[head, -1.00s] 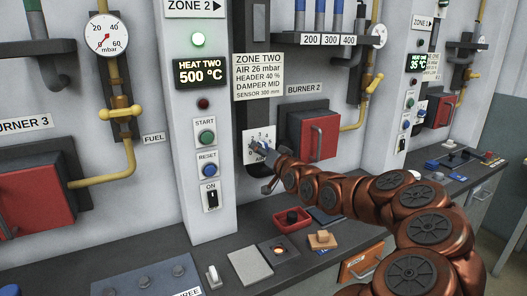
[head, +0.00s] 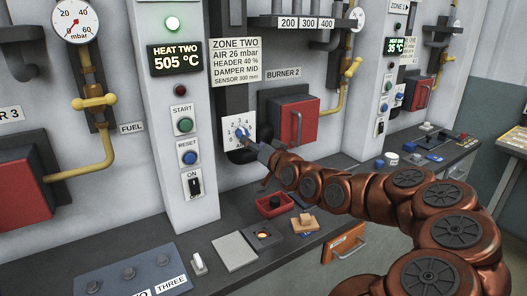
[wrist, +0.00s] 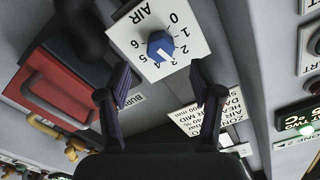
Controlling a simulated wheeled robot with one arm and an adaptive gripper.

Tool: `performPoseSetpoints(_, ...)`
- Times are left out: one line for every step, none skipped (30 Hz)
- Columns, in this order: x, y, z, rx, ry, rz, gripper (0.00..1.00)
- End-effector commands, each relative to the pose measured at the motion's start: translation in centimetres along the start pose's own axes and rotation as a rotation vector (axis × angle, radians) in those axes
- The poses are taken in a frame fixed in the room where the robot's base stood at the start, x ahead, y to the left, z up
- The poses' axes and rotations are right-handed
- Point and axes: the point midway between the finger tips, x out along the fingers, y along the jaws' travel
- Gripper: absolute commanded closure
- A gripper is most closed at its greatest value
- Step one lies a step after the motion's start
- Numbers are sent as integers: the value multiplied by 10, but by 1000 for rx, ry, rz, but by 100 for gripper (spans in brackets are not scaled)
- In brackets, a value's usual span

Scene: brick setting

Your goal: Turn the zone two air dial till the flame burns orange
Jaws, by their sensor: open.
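The zone two air dial is a blue knob (wrist: 160,46) on a white plate numbered 0 to 6 and marked AIR. The dial plate also shows in the head view (head: 233,134), below the ZONE TWO sign (head: 236,65). In the head view my gripper (head: 256,148) is close to the plate's right side. A small orange-yellow glow (head: 264,235) shows in a dark block on the console.
The ZONE TWO sign reads air 26 mbar. The HEAT TWO display (head: 176,59) reads 505 °C under a lit green lamp (head: 173,23). A red burner box (head: 297,118) with a handle stands right of the dial. The console (head: 205,262) below carries several small items.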

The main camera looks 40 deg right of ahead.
Motion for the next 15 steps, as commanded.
performPoseSetpoints(-6,0,-1,0,1,1,35)
performPoseSetpoints(-9,1,-1,0,2,1,35)
performPoseSetpoints(-13,1,-2,-1,3,1,35)
performPoseSetpoints(-16,1,-2,-1,4,2,35)
performPoseSetpoints(-20,1,-2,-1,5,2,35)
performPoseSetpoints(-23,0,-2,-2,5,0,35)
performPoseSetpoints(-26,0,-2,-1,5,1,35)
performPoseSetpoints(-29,0,-2,0,4,1,35)
performPoseSetpoints(-32,0,-2,1,4,1,35)
performPoseSetpoints(-35,0,-2,1,4,1,35)
performPoseSetpoints(-37,0,-2,2,4,0,35)
performPoseSetpoints(-40,0,-2,1,4,1,35)
performPoseSetpoints(-42,0,-2,1,4,1,35)
performPoseSetpoints(-44,0,-2,0,4,1,35)
performPoseSetpoints(-45,0,-2,-1,4,1,35)
